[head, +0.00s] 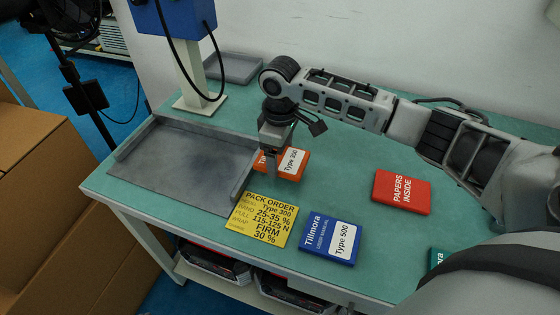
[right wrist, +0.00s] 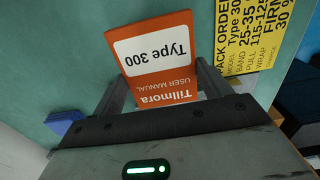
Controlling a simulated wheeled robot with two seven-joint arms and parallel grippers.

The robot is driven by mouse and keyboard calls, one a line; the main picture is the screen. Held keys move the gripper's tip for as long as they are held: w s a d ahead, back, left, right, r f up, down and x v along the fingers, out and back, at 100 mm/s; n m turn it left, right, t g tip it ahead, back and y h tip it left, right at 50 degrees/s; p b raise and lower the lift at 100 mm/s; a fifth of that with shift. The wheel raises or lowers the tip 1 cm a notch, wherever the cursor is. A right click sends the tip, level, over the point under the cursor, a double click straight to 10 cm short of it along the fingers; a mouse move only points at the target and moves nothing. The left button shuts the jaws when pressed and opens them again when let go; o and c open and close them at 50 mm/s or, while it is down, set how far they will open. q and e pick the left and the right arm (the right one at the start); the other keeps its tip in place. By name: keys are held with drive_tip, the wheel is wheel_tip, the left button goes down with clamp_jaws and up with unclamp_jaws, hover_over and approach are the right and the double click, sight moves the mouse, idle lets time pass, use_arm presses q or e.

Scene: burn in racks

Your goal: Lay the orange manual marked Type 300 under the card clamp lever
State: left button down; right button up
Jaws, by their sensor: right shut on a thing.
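The orange manual (head: 290,163) has a white label. In the right wrist view the manual (right wrist: 155,62) reads Type 300, Tillmora User Manual. My right gripper (head: 270,163) is shut on its edge, with one finger at each side in the wrist view. The manual is by the right edge of the grey tray, behind the yellow card; I cannot tell whether it touches the table. I cannot make out a card clamp lever in either view. My left gripper is not in view.
A yellow pack order card (head: 262,219), a blue Type 500 manual (head: 318,236) and a red Papers Inside packet (head: 402,192) lie on the green table (head: 345,170). A large grey tray (head: 175,165) is at left. A blue box (head: 178,15) stands on a post behind it.

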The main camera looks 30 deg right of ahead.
sight(280, 157)
drive_tip(key=shift+w+f, duration=0.1)
drive_tip(key=shift+f, duration=1.5)
drive_tip(key=shift+f, duration=0.15)
drive_tip(key=o, duration=1.1)
drive_tip(key=shift+c, duration=0.2)
wheel_tip(280, 157, up, 12)
